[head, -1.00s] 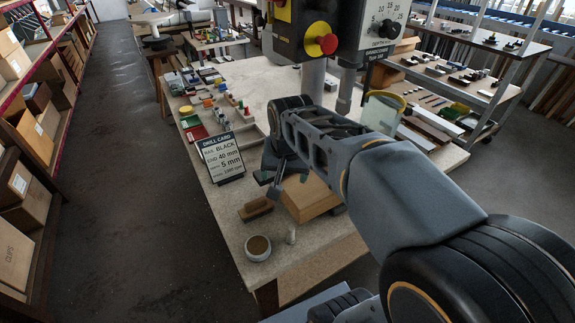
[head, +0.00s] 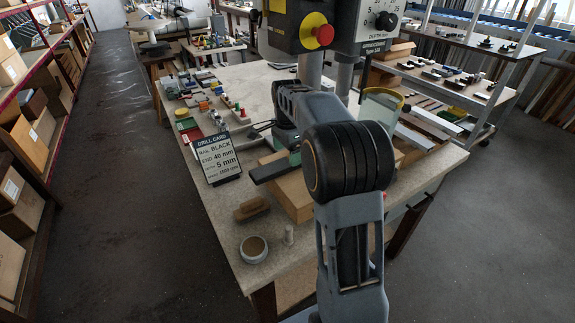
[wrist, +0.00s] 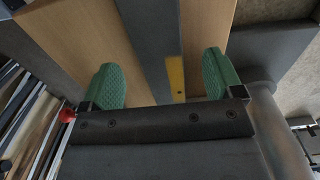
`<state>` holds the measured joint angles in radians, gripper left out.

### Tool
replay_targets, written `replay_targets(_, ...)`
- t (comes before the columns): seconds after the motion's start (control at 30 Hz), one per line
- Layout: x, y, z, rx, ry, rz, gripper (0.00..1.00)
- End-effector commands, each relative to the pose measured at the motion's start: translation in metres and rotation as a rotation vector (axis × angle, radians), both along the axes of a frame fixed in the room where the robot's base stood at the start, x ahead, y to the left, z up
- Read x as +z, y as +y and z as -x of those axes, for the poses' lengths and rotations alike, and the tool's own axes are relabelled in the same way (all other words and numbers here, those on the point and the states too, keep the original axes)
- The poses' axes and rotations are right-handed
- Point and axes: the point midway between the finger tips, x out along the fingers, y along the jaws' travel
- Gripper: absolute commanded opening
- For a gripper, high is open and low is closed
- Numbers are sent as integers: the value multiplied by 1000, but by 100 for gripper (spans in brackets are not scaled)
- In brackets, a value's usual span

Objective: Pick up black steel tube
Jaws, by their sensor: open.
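My gripper (wrist: 163,82) is open, with its two green finger pads apart in the wrist view. A long dark grey bar (wrist: 148,45) runs between the fingers over a wooden block and has a yellow strip at its near right side. I cannot tell whether the fingers touch it. In the head view a dark flat bar (head: 266,171) sticks out to the left above the wooden block, by my gripper (head: 292,155), which is mostly hidden by my arm. This dark bar may be the black steel tube; its colour alone does not settle it.
The drill press (head: 320,30) stands behind my arm. A drill card (head: 217,158) reading BLACK, a brush (head: 251,208) and a round cup (head: 254,248) are on the table's left and front. Other profiles (head: 415,136) lie at the right.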

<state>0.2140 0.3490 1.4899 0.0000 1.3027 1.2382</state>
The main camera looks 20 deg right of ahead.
Motion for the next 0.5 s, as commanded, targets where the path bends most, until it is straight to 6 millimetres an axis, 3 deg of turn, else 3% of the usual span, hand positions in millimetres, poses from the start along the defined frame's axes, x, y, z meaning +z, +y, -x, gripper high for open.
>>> replay_targets(0.23, -30, 0, 2, 1, 1, 0, 86)
replay_targets(0.5, -36, 0, 2, 2, 0, 0, 86)
